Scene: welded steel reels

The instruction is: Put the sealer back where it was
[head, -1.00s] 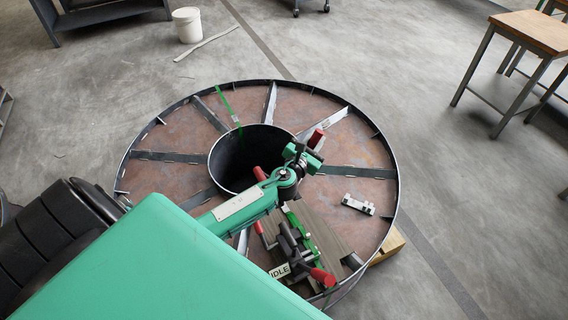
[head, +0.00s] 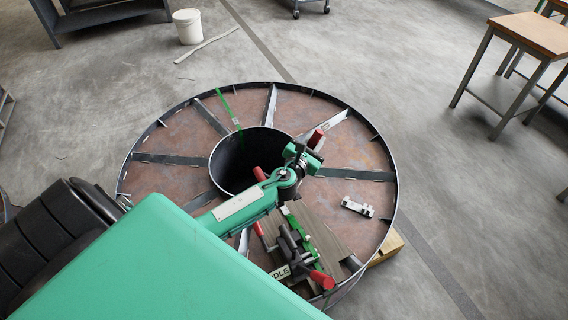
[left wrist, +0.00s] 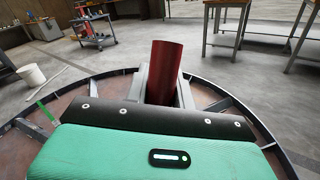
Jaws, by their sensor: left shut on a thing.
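My left gripper (head: 303,158) is above the reel's front right part, just right of its central hole, and is shut on a red-handled tool, seemingly the sealer. Its red grip (head: 316,139) sticks up past the fingers; it also shows in the left wrist view (left wrist: 165,70), upright between the fingers. Another red grip (head: 260,173) shows left of my wrist; I cannot tell whether it belongs to the same tool. Below, a wooden board (head: 328,236) lies on the reel, with a green and black tool (head: 297,250) with red handles on it. My right gripper is out of view.
The large steel reel (head: 165,158) lies flat, with radial ribs, a raised rim and an open core. A green strap (head: 228,105) crosses its back. A small silver part (head: 357,206) lies right of the board. A white bucket (head: 187,26) and wooden-topped tables (head: 535,30) stand beyond.

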